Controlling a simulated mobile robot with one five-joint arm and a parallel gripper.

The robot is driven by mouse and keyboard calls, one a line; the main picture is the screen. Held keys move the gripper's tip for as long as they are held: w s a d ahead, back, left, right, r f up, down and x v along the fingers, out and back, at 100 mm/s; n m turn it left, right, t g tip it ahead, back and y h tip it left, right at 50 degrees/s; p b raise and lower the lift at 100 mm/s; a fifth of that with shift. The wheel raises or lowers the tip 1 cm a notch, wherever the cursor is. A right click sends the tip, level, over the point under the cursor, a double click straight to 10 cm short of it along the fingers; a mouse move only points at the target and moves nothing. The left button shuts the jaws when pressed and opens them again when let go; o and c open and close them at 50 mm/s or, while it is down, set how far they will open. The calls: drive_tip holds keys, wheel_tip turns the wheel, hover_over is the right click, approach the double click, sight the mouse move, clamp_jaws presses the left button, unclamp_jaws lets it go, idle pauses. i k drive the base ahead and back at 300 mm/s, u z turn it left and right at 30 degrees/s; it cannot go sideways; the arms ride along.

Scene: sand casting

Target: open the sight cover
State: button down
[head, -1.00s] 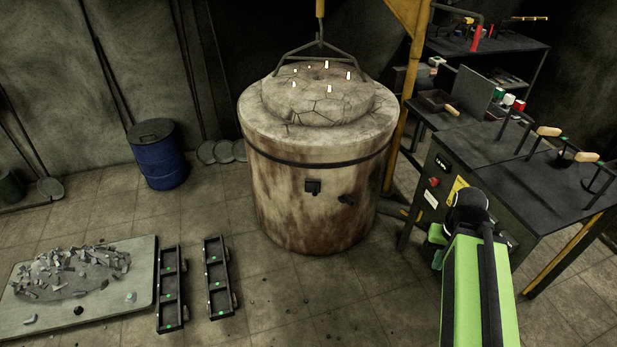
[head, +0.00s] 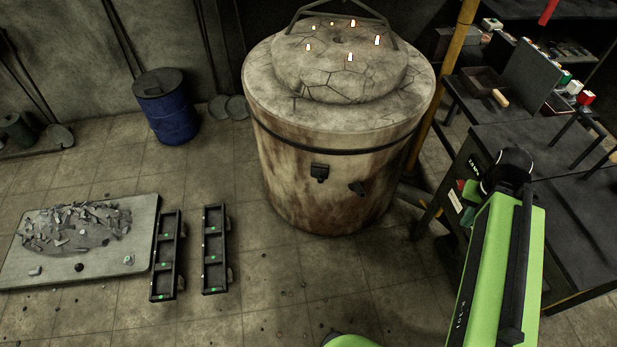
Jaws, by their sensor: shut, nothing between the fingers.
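The sight cover looks to be the small dark flap (head: 319,172) on the front of the round rusty furnace (head: 285,165), below its dark band. It hangs flat against the wall and looks closed. A short dark stub (head: 356,188) sticks out to its right. My green arm shows at the lower right, apart from the furnace. My gripper cannot be made out; the arm's own links hide that end.
A dark control cabinet and workbench (head: 575,200) stand right of the furnace. Two black moulds (head: 214,248) and a slab (head: 35,270) with scrap lie on the floor at left. A blue barrel (head: 168,112) stands behind.

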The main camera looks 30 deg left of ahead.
sight(319, 174)
drive_tip(key=u, duration=0.4)
drive_tip(key=k, duration=0.15)
drive_tip(key=u, duration=2.4)
drive_tip(key=i, duration=1)
drive_tip(key=u, duration=0.3)
drive_tip(key=k, duration=0.7)
drive_tip(key=z, duration=0.2)
drive_tip(key=i, duration=0.7)
drive_tip(key=u, duration=0.05)
